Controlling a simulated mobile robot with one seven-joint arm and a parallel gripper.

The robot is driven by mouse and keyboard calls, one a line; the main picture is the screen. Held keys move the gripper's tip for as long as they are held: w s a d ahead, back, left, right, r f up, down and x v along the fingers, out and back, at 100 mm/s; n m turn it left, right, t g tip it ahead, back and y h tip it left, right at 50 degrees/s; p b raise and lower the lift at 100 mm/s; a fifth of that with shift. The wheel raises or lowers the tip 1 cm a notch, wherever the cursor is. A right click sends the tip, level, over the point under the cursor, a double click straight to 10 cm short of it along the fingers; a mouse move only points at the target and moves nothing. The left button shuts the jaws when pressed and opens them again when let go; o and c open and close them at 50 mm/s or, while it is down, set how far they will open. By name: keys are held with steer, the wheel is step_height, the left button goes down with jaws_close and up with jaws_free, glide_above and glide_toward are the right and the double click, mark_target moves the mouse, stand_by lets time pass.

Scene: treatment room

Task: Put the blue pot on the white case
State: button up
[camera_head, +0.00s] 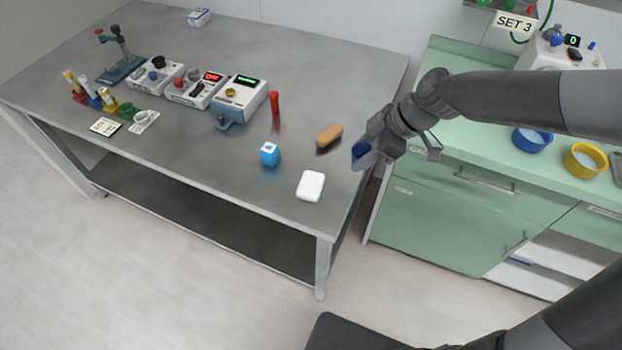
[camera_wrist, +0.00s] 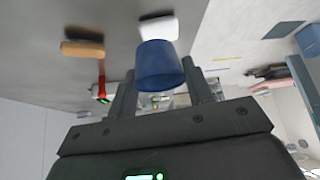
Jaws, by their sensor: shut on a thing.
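In the wrist view the blue pot (camera_wrist: 158,68) sits between the two fingers of my gripper (camera_wrist: 163,84). The white case (camera_head: 311,186) lies flat near the front right corner of the grey table, apart from the pot and to its lower left. In the wrist view the white case (camera_wrist: 160,28) shows just beyond the pot, which covers part of it. The top of the white case looks bare.
Devices stand farther left. The green counter at right holds a blue bowl (camera_head: 532,140) and a yellow bowl (camera_head: 586,161).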

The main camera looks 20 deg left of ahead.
steer(key=a+f, duration=0.2)
steer(key=a, duration=0.1)
steer(key=s+a+f, duration=0.1)
steer(key=a+f, duration=0.1)
steer(key=a, duration=0.2)
steer(key=s+a+f, duration=0.1)
steer(key=a+f, duration=0.2)
steer(key=a, duration=0.1)
steer(key=shift+s+a, duration=0.1)
steer(key=shift+f, duration=1.95)
steer(key=shift+f, duration=0.1)
steer(key=o, duration=0.9)
steer(key=v, duration=1.2)
